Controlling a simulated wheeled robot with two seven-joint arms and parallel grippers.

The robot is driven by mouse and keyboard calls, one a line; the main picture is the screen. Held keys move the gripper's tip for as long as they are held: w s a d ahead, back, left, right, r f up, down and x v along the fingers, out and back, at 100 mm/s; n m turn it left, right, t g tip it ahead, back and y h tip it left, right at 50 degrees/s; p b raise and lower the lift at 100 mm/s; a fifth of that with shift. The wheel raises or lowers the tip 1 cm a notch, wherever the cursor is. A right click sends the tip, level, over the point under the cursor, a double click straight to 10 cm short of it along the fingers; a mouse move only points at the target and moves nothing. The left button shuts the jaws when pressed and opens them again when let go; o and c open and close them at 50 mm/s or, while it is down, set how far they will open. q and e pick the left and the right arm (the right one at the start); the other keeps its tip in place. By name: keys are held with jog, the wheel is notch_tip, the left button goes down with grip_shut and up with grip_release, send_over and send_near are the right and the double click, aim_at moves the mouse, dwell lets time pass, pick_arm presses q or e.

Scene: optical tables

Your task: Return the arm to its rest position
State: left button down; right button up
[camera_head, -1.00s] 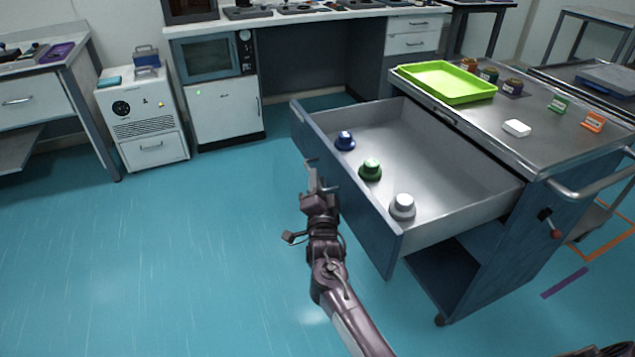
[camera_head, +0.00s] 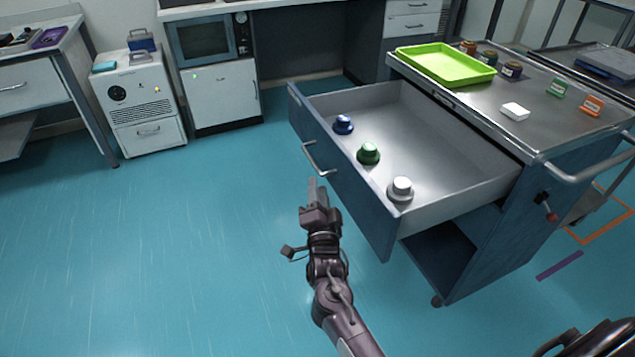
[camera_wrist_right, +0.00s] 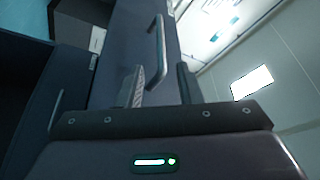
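My right gripper (camera_head: 317,191) is just in front of the open drawer (camera_head: 345,202) of the blue cart, beside and below its handle (camera_head: 318,160). In the right wrist view, the two fingers (camera_wrist_right: 160,86) are apart with nothing held between them. The drawer handle (camera_wrist_right: 156,48) shows beyond the fingertips, with a gap. My left gripper is not in view.
The pulled-out drawer holds a blue knob (camera_head: 343,125), a green knob (camera_head: 368,154) and a white knob (camera_head: 400,189). A green tray (camera_head: 446,65) and small items stand on the cart top (camera_head: 484,107). The floor (camera_head: 190,250) left of my arm is clear.

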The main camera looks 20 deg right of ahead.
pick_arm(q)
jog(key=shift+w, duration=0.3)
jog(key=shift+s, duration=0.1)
